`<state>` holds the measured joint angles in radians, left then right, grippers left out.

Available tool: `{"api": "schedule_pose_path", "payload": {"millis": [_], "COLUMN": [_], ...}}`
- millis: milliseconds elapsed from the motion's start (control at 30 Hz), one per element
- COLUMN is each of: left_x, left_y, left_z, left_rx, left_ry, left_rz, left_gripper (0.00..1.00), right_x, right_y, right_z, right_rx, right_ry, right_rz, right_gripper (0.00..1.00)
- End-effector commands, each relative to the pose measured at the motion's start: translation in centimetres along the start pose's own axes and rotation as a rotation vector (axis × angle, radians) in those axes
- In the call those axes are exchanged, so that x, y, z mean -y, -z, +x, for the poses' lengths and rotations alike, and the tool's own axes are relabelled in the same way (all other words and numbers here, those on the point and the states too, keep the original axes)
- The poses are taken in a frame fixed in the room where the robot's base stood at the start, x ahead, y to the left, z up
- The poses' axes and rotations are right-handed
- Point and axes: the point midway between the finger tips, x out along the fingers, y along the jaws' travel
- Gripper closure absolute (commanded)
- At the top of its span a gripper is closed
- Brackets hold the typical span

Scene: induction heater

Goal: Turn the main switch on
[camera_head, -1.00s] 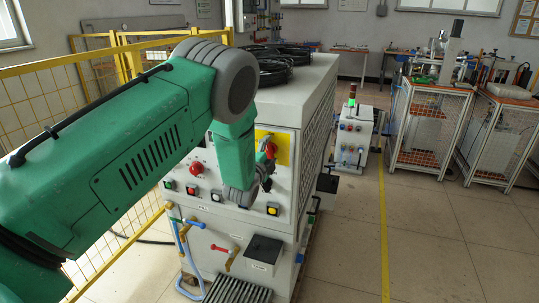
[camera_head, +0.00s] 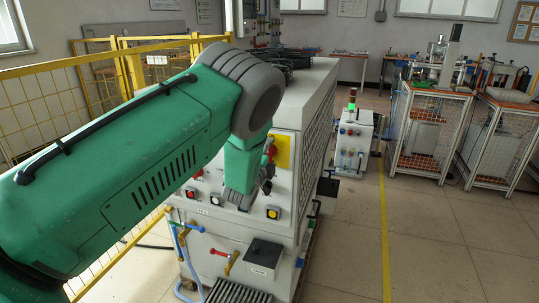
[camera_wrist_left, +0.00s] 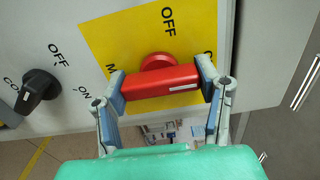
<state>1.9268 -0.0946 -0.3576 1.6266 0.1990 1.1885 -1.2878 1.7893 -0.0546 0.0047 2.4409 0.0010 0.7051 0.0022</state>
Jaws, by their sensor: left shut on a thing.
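The main switch is a red handle (camera_wrist_left: 165,84) on a yellow plate (camera_wrist_left: 102,38) marked OFF at its top in the left wrist view. The handle lies nearly crosswise in that picture. My left gripper (camera_wrist_left: 162,88) has one finger at each end of the handle and is shut on it. In the head view the yellow plate (camera_head: 283,150) shows on the front of the grey cabinet (camera_head: 308,120), and my left arm covers much of the panel and most of the gripper. My right gripper is not in view.
A black knob (camera_wrist_left: 38,90) with OFF and ON marks sits left of the yellow plate. A yellow button (camera_head: 273,212) and a black box (camera_head: 264,254) are lower on the cabinet. A yellow fence (camera_head: 60,110) stands at the left.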

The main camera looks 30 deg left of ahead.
Motion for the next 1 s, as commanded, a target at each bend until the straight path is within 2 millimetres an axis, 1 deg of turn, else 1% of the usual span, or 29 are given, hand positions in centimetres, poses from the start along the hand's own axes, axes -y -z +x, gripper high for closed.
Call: {"api": "schedule_pose_path", "payload": {"millis": [33,67,333,467,567,800,900,1000], "left_x": [-0.7,-0.7,-0.3,-0.3,-0.4,-0.5,-0.5,-0.6], "left_y": [0.2,0.2,0.1,0.1,0.1,0.1,0.1,0.1], "left_z": [-0.2,-0.2,-0.2,-1.0,-2.5,-7.7,-9.5,-10.8], "left_rx": [-0.003,-0.003,-0.002,-0.002,-0.002,-0.003,-0.002,-0.003], "left_ry": [-0.015,-0.015,-0.008,-0.008,-0.009,-0.013,-0.013,-0.013], "left_rz": [0.003,0.003,0.001,0.001,0.002,0.003,0.002,0.002], "left_gripper": [0.32,0.21,0.21,0.21,0.21,0.21,0.21,0.21], "right_x": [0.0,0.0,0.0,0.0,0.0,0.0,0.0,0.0], "right_y": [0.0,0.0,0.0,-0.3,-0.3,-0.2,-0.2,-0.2], "right_z": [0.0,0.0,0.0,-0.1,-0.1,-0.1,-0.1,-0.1], "right_rx": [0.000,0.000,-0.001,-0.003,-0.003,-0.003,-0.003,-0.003], "right_ry": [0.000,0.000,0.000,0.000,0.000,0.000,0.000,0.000], "right_rz": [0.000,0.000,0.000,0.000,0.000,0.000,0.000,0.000], "right_gripper": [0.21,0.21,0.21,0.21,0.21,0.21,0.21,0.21]}}
